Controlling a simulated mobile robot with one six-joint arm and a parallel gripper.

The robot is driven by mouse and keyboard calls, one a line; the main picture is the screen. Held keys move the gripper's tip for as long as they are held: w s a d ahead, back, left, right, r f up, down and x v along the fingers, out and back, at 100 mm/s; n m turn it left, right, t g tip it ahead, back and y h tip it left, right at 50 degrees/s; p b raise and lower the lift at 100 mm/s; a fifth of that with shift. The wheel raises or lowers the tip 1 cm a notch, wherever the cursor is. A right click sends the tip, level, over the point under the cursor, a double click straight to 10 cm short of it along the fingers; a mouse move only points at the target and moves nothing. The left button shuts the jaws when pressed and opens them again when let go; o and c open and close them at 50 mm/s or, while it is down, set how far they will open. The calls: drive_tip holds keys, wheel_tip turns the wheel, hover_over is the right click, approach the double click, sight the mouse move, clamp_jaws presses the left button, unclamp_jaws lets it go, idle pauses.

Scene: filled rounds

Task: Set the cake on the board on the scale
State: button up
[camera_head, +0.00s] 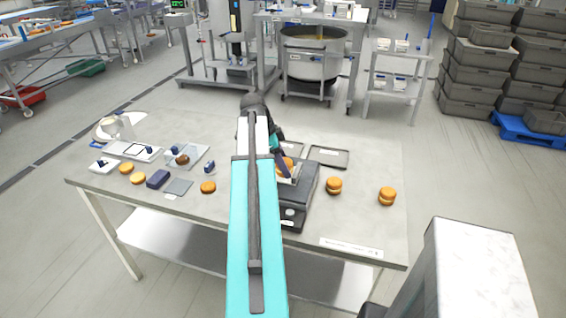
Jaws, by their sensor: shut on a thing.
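The scale (303,196) is a dark, flat box on the steel table, just right of my arm, with its display end toward me. A small pale board (295,174) shows at the scale's upper left; I cannot tell whether it touches the scale. An orange-brown cake (284,167) shows at the board, partly hidden by my arm. My gripper (281,160) is shut on the cake, at the left side of the scale. Its fingertips are mostly hidden.
Two filled cakes (334,186) (387,196) stand to the right. A dark tray (328,157) lies behind. Loose orange rounds (208,187), a dark blue block (158,179) and small plates (178,187) lie left. The table's front right is mostly clear, with a label strip (351,247).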

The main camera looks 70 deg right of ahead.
drive_tip(key=shift+w+d+f+p, duration=0.1)
drive_tip(key=shift+w+d+p, duration=0.25)
drive_tip(key=shift+d, duration=0.4)
drive_tip(key=shift+w+d+f+p, duration=0.15)
drive_tip(key=shift+w+d, duration=0.25)
drive_tip(key=shift+d, duration=0.35)
drive_tip(key=shift+w+d+p, duration=0.25)
drive_tip(key=shift+w+d, duration=0.15)
drive_tip(key=shift+d, duration=0.35)
drive_tip(key=shift+f, duration=0.15)
drive_tip(key=shift+f+p, duration=0.85)
drive_tip(key=shift+f, duration=0.75)
drive_tip(key=shift+f, duration=0.2)
drive_tip(key=o, duration=0.7)
drive_tip(key=shift+r, duration=0.1)
